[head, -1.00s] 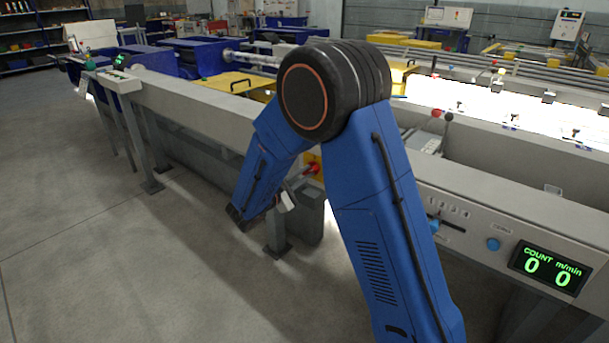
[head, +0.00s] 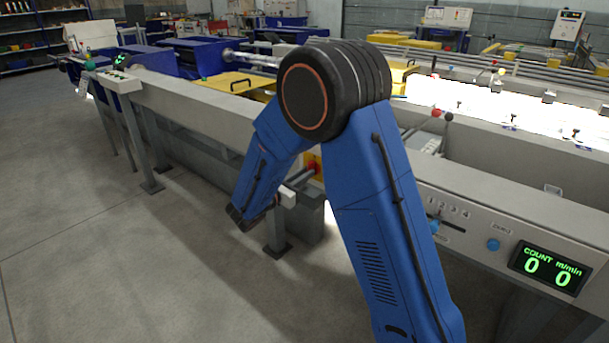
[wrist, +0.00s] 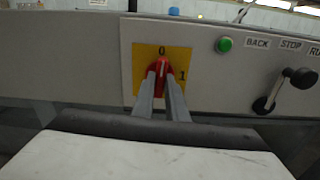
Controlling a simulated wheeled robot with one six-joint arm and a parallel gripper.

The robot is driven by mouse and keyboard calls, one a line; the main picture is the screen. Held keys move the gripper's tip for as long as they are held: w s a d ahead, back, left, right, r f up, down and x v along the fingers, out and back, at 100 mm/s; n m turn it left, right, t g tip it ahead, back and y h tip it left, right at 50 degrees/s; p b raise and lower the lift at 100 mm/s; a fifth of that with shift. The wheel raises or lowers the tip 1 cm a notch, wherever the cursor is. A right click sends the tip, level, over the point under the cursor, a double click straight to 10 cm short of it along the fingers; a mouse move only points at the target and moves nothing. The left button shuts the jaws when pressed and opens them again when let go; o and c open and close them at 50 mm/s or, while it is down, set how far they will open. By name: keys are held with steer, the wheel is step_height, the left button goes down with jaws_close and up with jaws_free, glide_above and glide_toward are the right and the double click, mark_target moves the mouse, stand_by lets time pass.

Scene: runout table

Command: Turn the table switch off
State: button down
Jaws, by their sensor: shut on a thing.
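The table switch is a red knob (wrist: 161,67) on a yellow plate (wrist: 143,58), marked 0 at the top and 1 at the right. In the wrist view the knob stands about upright, in line with the 0. My gripper (wrist: 160,77) is shut on the knob, one grey finger on each side, hiding its lower part. In the head view the yellow plate (head: 317,160) shows on the table's front side, just behind my bent blue arm. My gripper (head: 304,177) reaches the knob there, partly hidden by the arm.
A green button (wrist: 224,44) and a black-knobbed lever (wrist: 284,92) beside BACK and STOP labels sit right of the switch. A display (head: 548,268) reads 0 and 0 on the table front (head: 480,190). The floor (head: 90,240) at left is clear.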

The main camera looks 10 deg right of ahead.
steer(key=shift+f+n, duration=0.1)
steer(key=shift+n, duration=0.4)
steer(key=c, duration=1.8)
jaws_free()
steer(key=shift+o, duration=0.2)
steer(key=shift+a, duration=0.1)
steer(key=v, duration=1.7)
steer(key=shift+s, duration=0.15)
steer(key=shift+a, duration=0.1)
